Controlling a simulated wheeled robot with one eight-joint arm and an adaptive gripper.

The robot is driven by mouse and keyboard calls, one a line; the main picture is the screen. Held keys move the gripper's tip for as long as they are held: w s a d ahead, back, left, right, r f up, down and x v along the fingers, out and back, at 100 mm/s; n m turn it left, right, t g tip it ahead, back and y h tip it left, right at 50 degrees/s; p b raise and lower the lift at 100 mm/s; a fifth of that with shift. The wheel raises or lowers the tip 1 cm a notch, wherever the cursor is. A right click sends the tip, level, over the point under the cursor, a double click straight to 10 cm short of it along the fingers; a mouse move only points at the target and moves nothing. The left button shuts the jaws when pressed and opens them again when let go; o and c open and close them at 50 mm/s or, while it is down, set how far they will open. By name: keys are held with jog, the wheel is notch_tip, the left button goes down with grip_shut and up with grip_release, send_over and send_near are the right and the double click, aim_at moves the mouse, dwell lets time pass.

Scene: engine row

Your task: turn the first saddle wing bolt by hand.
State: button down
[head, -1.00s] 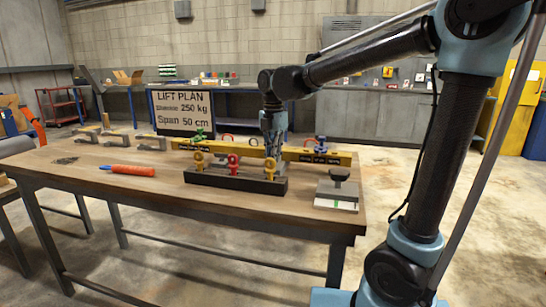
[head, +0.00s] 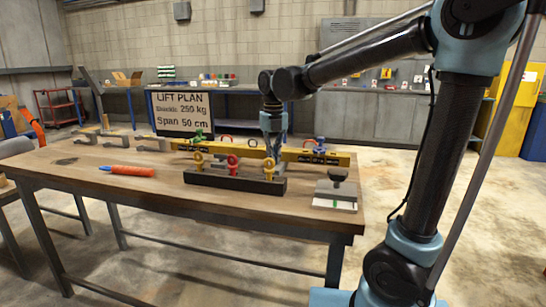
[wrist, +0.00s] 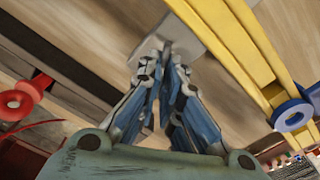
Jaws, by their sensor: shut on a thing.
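A yellow beam (head: 232,151) lies across the middle of the bench. A green wing bolt (head: 198,136) stands on its left part and a blue one (head: 319,141) on its right part. My gripper (head: 272,157) is at the beam's middle, between the two bolts and apart from both. In the wrist view my gripper (wrist: 164,50) has its fingertips together at a pale grey piece (wrist: 188,28), most of it hidden. The yellow beam (wrist: 228,38) and a blue round part (wrist: 292,115) are to its right. The green bolt is not in the wrist view.
A dark rack (head: 235,182) with yellow and red shackles is in front of the beam. A grey block (head: 336,192) stands at the right, an orange-handled tool (head: 128,171) at the left. A lift plan sign (head: 183,113) stands behind. The front left bench top is clear.

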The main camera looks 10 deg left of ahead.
jog(key=shift+d+f+n, duration=0.15)
jog(key=shift+n, duration=0.95)
jog(key=c, duration=1.8)
grip_release()
jog(key=shift+w+f, duration=0.3)
jog(key=shift+w, duration=0.2)
jog(key=shift+s+r, duration=0.25)
jog(key=shift+s, duration=0.1)
jog(key=shift+r, duration=0.1)
notch_tip(320, 180, up, 12)
jog(key=shift+f, duration=0.1)
